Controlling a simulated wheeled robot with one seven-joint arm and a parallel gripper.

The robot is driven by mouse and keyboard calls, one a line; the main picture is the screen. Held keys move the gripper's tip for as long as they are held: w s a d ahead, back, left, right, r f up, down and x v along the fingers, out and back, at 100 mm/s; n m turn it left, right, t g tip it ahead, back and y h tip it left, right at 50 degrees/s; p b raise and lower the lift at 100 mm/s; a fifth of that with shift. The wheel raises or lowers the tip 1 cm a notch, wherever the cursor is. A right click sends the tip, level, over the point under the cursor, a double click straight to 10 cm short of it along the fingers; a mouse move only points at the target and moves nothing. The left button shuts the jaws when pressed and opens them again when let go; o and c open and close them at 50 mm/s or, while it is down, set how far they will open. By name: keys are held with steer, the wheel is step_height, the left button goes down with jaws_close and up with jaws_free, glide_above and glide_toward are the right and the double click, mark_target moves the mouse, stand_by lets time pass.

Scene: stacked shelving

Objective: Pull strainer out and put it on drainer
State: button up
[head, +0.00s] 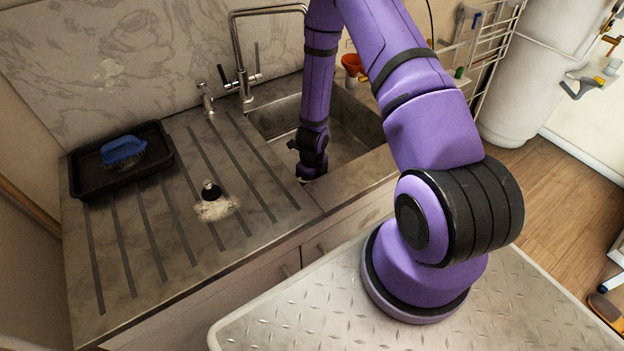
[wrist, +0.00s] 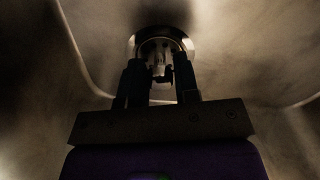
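The strainer (wrist: 158,48) is a round, shiny metal piece with a small upright knob, seated in the sink's drain in the wrist view. My gripper (wrist: 158,72) is just at it, with its two dark fingers apart on either side of the knob. A gap shows between fingers and knob; contact cannot be made out. In the head view my arm reaches down into the sink (head: 350,120), whose front wall hides the fingers and strainer. The drainer (head: 165,225) is the grooved counter area left of the sink.
A black tray (head: 78,183) with a blue brush (head: 123,150) stands at the drainer's back left. A small dark-topped object (head: 211,190) stands beside a pale patch mid-drainer. The faucet (head: 240,65) rises behind the sink. Bare drainer surface lies around these.

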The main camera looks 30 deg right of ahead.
jaws_close()
steer(key=shift+r, duration=0.65)
stand_by(0.6)
steer(key=shift+r, duration=0.8)
